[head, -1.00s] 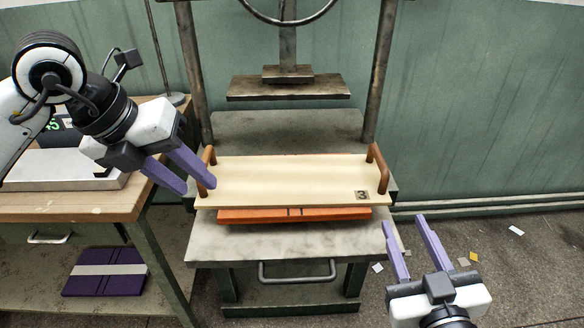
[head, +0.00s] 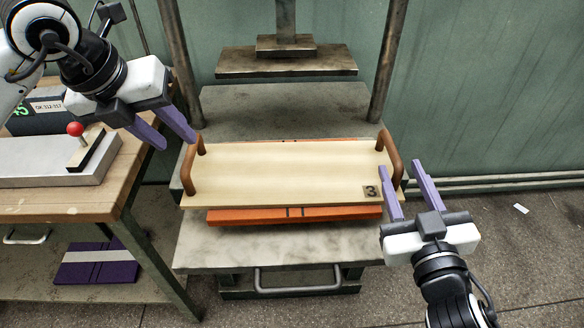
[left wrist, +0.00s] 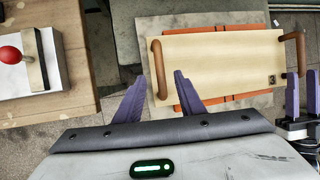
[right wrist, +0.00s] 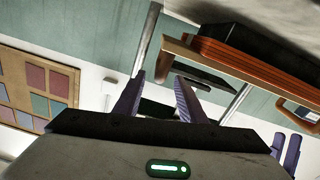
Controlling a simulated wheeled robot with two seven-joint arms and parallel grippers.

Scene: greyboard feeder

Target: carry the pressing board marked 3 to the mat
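The pressing board marked 3 (head: 285,172) is a pale wooden board with a brown handle at each end and a dark "3" tag near its front right corner. It lies on an orange piece (head: 295,216) on the press's table. My left gripper (head: 179,142) is open and empty, just behind and left of the left handle (head: 188,172). In the left wrist view that handle (left wrist: 157,70) appears ahead of the open fingers. My right gripper (head: 400,166) is open, its fingertips close around or just short of the right handle (head: 390,150). I cannot make out a mat.
The press's raised plate (head: 286,61) hangs behind the board, between two posts. A wooden workbench (head: 60,205) at left holds a grey box with a red-knobbed lever (head: 75,129). A purple item with a white band (head: 98,264) lies on its lower shelf. The floor at right is mostly clear.

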